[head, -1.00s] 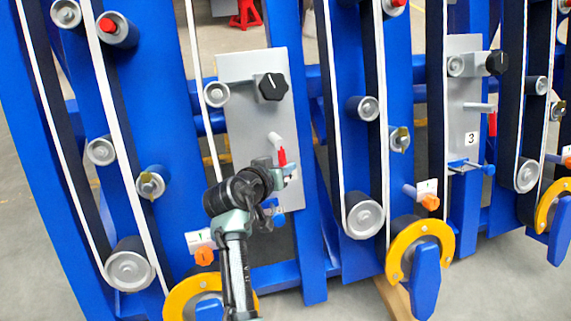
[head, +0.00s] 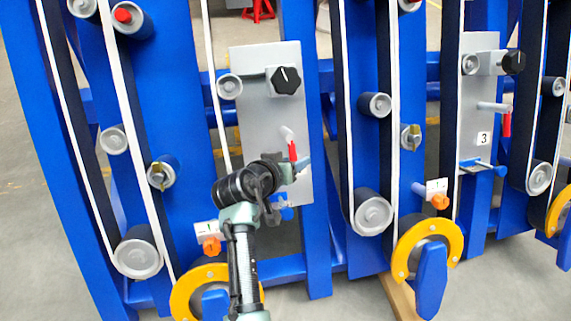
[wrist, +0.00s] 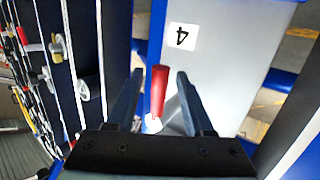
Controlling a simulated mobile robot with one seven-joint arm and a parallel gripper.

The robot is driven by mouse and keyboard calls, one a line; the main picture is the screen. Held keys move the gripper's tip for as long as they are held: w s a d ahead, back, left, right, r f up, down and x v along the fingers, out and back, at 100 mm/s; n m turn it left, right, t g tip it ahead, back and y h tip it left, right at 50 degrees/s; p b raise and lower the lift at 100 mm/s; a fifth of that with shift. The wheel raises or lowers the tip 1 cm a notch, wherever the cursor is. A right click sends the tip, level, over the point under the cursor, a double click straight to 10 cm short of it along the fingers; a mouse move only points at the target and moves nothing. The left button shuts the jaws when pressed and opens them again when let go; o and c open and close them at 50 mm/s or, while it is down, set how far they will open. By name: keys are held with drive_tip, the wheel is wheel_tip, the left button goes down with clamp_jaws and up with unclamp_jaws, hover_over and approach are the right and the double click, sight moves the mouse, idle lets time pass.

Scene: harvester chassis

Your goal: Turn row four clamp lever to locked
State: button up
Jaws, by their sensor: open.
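The row four clamp lever has a red handle (head: 293,151) and a pale pivot (head: 286,135) on a grey panel (head: 262,120). In the wrist view the red handle (wrist: 159,92) stands between the two dark fingers of my gripper (wrist: 160,76), with visible gaps on both sides. The pale pivot (wrist: 152,124) shows below it. A white label with a 4 (wrist: 182,37) is on the panel, turned in this view. In the head view my gripper (head: 300,170) is at the handle's lower end and partly hides the panel. My gripper is open.
A black knob (head: 286,80) sits above the lever. A blue part (head: 285,208) is below it. Belts and rollers (head: 228,87) run left of the panel. The row three panel (head: 478,120) with its own red lever (head: 507,124) is to the right.

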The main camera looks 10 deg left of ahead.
drive_tip(key=p+v, duration=0.5)
drive_tip(key=v, duration=0.7)
drive_tip(key=shift+s+a+p, duration=0.15)
drive_tip(key=shift+s+p, duration=0.15)
drive_tip(key=shift+s, duration=0.05)
drive_tip(key=shift+r, duration=0.1)
drive_tip(key=w+d+r+t+y, duration=0.15)
drive_tip(key=r+t, duration=0.25)
drive_tip(key=r, duration=1)
drive_tip(key=w+d+r+t+y, duration=0.15)
drive_tip(key=r+t, duration=0.25)
drive_tip(key=r, duration=1)
drive_tip(key=s+d+r+t+y, duration=0.1)
drive_tip(key=s+d+r+t, duration=0.25)
drive_tip(key=s+r, duration=0.75)
drive_tip(key=s+d+r+t, duration=0.3)
drive_tip(key=s+r+t, duration=0.35)
drive_tip(key=r, duration=0.75)
wheel_tip(320, 180, up, 37)
drive_tip(key=g+p, duration=0.1)
drive_tip(key=p, duration=3.6)
drive_tip(key=shift+f+g, duration=0.2)
drive_tip(key=shift+g, duration=0.2)
